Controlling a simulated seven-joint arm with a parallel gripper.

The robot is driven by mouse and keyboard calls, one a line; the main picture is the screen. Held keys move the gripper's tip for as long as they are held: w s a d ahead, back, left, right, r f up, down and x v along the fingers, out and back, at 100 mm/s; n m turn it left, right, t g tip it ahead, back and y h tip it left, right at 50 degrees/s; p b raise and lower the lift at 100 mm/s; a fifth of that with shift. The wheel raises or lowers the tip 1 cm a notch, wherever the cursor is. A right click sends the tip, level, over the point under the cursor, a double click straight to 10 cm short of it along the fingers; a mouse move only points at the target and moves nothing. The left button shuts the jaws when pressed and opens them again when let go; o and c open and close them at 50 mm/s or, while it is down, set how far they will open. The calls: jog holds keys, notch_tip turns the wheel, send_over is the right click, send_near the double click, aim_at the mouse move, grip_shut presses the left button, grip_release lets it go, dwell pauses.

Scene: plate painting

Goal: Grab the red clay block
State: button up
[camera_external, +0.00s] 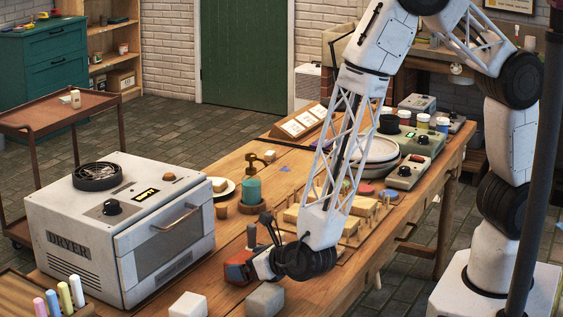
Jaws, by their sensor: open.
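A red block-like shape (237,273) shows on the wooden table at the end of my gripper, right of the dryer. It is small and partly covered by the hand, so its outline is unclear. My gripper (250,262) is low over the table and open, with its dark wrist to the right. I cannot tell whether the red shape is between the fingers or only beside them. A white block (188,305) and a grey block (265,300) lie in front of the hand.
A white dryer (125,235) stands left of my gripper. Coloured sticks (65,296) stand front left.

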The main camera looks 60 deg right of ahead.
jog(key=c, duration=0.9)
jog(key=shift+c, duration=0.2)
jog(key=shift+r, duration=0.2)
jog(key=shift+r, duration=4.8)
